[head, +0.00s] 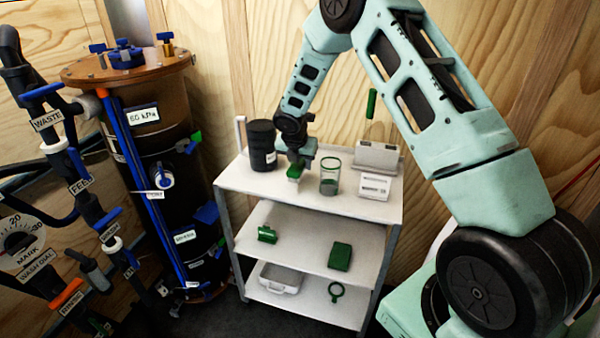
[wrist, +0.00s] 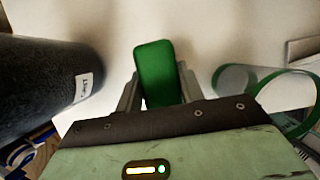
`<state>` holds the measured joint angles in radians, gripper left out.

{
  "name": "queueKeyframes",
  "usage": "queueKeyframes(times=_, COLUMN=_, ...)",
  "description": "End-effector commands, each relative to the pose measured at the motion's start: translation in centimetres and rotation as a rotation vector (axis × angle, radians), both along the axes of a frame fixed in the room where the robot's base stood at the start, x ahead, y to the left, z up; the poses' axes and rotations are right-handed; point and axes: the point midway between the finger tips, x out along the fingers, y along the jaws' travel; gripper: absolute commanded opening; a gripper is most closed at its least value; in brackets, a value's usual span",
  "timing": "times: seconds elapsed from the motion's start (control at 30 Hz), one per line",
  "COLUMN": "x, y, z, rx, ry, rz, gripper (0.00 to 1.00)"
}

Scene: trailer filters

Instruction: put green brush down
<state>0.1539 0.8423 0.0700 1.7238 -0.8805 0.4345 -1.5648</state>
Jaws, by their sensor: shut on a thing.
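My gripper (head: 297,164) is low over the top shelf of the white cart (head: 240,180). It is shut on the green brush (head: 294,173), whose green back also shows between the fingers in the wrist view (wrist: 154,72). A pale lower part of the brush shows under the green in the head view. The brush is close above or touching the shelf; I cannot tell which. The black jar (head: 262,146) stands to the left of my gripper, and a clear cup with a green rim (head: 330,176) stands to the right.
A white box-like holder (head: 376,170) stands at the right of the top shelf. A green handle (head: 371,103) is upright above it. The middle shelf holds a green piece (head: 267,234) and a green block (head: 340,256).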

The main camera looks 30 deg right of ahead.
Motion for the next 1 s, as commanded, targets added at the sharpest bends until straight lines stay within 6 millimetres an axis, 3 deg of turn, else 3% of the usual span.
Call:
queueKeyframes(times=0.23, x=0.0, y=0.1, z=-3.2, rx=-0.001, ry=0.003, rz=0.002, gripper=0.17)
queueKeyframes(times=0.57, x=0.0, y=0.1, z=-3.5, rx=0.0, ry=0.001, rz=0.0, gripper=0.17)
queueKeyframes(times=0.6, x=0.0, y=0.1, z=-3.6, rx=0.0, ry=0.001, rz=0.0, gripper=0.41)
queueKeyframes(times=0.67, x=0.0, y=0.0, z=-3.5, rx=0.0, ry=0.001, rz=0.0, gripper=0.57)
queueKeyframes(times=1.0, x=0.0, y=0.0, z=-3.2, rx=0.0, ry=0.001, rz=-0.001, gripper=0.6)
